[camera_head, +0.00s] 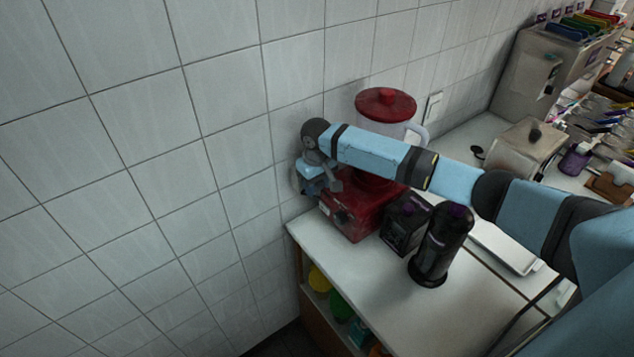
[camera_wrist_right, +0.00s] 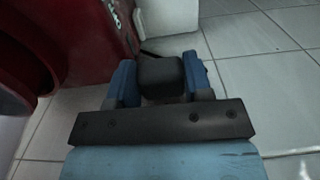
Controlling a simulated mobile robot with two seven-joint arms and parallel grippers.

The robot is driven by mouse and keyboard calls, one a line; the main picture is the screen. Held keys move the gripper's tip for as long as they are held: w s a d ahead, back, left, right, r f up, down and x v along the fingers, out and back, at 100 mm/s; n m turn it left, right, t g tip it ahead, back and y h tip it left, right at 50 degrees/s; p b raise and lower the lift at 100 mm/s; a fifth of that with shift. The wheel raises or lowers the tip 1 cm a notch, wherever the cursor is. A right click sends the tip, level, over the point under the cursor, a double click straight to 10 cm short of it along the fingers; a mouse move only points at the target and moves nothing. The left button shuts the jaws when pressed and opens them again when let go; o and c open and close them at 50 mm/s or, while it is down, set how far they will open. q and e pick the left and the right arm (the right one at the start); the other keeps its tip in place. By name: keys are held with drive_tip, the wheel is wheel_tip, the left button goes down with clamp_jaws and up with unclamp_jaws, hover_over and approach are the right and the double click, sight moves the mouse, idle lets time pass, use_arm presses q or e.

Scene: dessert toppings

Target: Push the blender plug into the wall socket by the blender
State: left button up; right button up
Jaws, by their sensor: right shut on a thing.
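The red blender (camera_head: 350,215) stands on the white counter against the tiled wall, with a red lid (camera_head: 386,104) on its jug. My right gripper (camera_head: 318,182) is between the blender and the wall, partly hidden by its own wrist. In the right wrist view, its blue fingers (camera_wrist_right: 160,82) are shut on a black block, the plug (camera_wrist_right: 160,75). The blender's red body (camera_wrist_right: 85,40) is to the left there. A white wall plate (camera_head: 434,107), perhaps the socket, is on the wall right of the jug. I cannot tell whether the plug touches anything ahead. My left gripper is out of view.
A dark boxy item (camera_head: 405,222) and a black cylindrical appliance (camera_head: 442,245) stand close in front of the blender, under my right arm. A white tray (camera_head: 508,247) lies to their right. The left wall is bare.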

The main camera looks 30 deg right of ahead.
drive_tip(key=shift+w+a, duration=0.1)
drive_tip(key=shift+w, duration=0.45)
drive_tip(key=o, duration=1)
drive_tip(key=shift+o, duration=0.2)
wheel_tip(320, 180, up, 14)
drive_tip(key=b, duration=0.2)
drive_tip(key=shift+f, duration=0.1)
